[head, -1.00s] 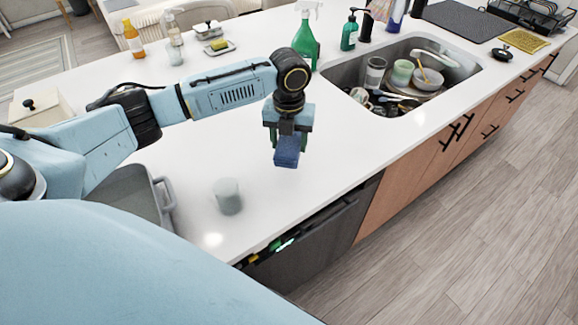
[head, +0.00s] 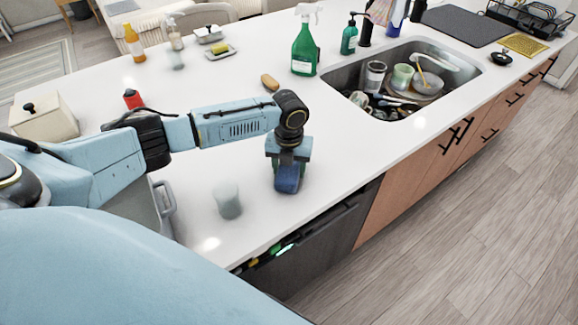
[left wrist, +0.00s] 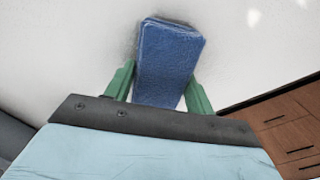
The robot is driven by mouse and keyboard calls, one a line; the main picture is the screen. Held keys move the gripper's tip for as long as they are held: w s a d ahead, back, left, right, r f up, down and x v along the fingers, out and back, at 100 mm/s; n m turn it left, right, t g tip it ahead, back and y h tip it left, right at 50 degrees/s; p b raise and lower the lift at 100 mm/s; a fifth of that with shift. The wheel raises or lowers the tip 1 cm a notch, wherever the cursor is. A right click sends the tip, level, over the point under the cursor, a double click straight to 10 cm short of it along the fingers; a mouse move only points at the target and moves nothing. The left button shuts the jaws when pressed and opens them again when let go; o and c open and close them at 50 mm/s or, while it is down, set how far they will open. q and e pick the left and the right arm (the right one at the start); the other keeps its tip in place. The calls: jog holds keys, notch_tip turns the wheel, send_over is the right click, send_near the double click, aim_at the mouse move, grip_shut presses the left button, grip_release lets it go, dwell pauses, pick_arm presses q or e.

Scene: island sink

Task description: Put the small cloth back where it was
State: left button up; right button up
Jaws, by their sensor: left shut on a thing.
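The small cloth (head: 287,180) is a folded blue piece. My left gripper (head: 286,168) is shut on it, with the arm coming in from the left over the white counter. In the left wrist view the blue cloth (left wrist: 168,62) sits between the two green fingers (left wrist: 158,92) and sticks out beyond their tips toward the white surface. The cloth looks low, close to the counter; I cannot tell whether it touches. My right gripper is not in view.
A grey cup (head: 228,200) stands left of the gripper. The sink (head: 400,78) holds several dishes. A green spray bottle (head: 304,48), a brown sponge-like item (head: 270,82) and a soap dish (head: 221,52) stand farther back. The counter's front edge (head: 335,195) is close on the right.

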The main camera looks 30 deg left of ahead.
pick_arm(q)
jog(key=o, duration=0.9)
notch_tip(320, 180, up, 12)
jog(key=shift+r, duration=0.2)
